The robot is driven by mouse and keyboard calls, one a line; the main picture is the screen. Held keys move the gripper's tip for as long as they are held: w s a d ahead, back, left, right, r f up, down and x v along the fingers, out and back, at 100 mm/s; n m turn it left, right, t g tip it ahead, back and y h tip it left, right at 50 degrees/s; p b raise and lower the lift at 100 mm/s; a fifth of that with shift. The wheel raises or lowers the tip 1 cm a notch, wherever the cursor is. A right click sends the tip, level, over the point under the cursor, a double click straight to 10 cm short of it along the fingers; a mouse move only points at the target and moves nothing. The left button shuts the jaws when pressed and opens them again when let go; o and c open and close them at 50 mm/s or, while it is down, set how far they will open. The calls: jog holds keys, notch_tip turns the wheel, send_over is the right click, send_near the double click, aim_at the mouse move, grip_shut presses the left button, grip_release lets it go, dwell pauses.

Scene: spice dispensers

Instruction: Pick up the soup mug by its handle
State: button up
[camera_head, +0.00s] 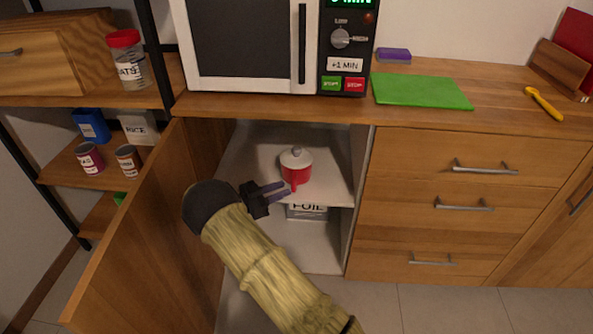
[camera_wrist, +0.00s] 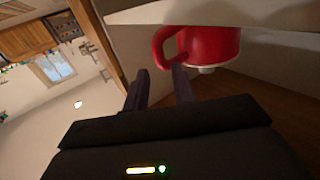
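The soup mug (camera_head: 302,172) is red with a pale lid and a grey knob. It stands upright on the upper shelf inside the open cabinet, its handle (camera_head: 294,187) facing outward. In the wrist view the mug (camera_wrist: 212,45) appears upside down at the top, with its red handle (camera_wrist: 158,46) to the left. My gripper (camera_head: 286,190) is just left of the handle in the head view. In the wrist view its two fingers (camera_wrist: 160,70) are apart and empty, with the handle just beyond the tips. Whether a finger touches the handle I cannot tell.
The open cabinet door (camera_head: 150,235) stands to the left of my arm. A foil box (camera_head: 307,212) sits below the mug's shelf (camera_head: 325,187). A microwave (camera_head: 245,45) and a green board (camera_head: 420,91) are on the counter above. Drawers (camera_head: 460,190) close off the right.

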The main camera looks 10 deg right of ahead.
aim_at(296, 173)
jog(key=shift+x, duration=0.8)
jog(key=shift+d, duration=0.1)
jog(key=b+x, duration=0.1)
jog(key=x, duration=0.1)
jog(key=b+x, duration=0.1)
jog(key=x, duration=0.1)
jog(key=shift+w+f+b, duration=0.1)
jog(key=shift+f+b, duration=0.25)
jog(key=shift+f, duration=0.05)
jog(key=shift+w+d+r, duration=0.1)
jog(key=shift+w+d, duration=0.1)
jog(key=shift+d, duration=0.3)
jog(key=shift+r, duration=0.1)
grip_shut()
